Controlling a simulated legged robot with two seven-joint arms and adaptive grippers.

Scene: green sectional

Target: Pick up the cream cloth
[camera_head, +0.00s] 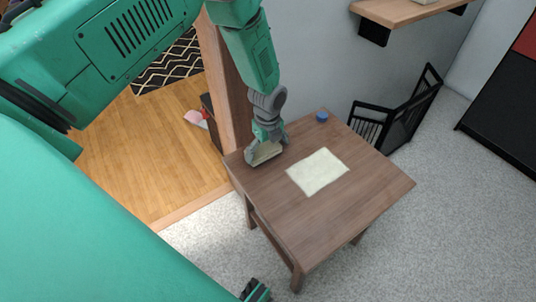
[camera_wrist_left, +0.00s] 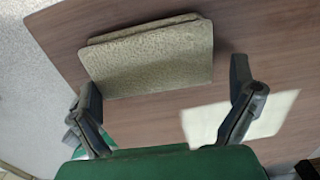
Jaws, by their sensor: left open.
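The cream cloth (camera_head: 262,154) looks folded and lies near the left corner of the brown wooden table (camera_head: 330,215). My left gripper (camera_head: 268,141) is directly over it, pointing down, and partly hides it. In the left wrist view the folded cloth (camera_wrist_left: 150,58) appears greyish tan in the shade, with its layered edge at the top. The open fingers of my left gripper (camera_wrist_left: 165,80) stand either side of its near edge, with nothing gripped. I cannot tell whether they touch it.
A flat pale cream square (camera_head: 318,172) lies mid-table, right of the gripper. A small blue object (camera_head: 322,117) stands at the far edge. A wooden post (camera_head: 222,80) rises beside the table, and a black metal rack (camera_head: 398,115) stands behind. The table's front right is clear.

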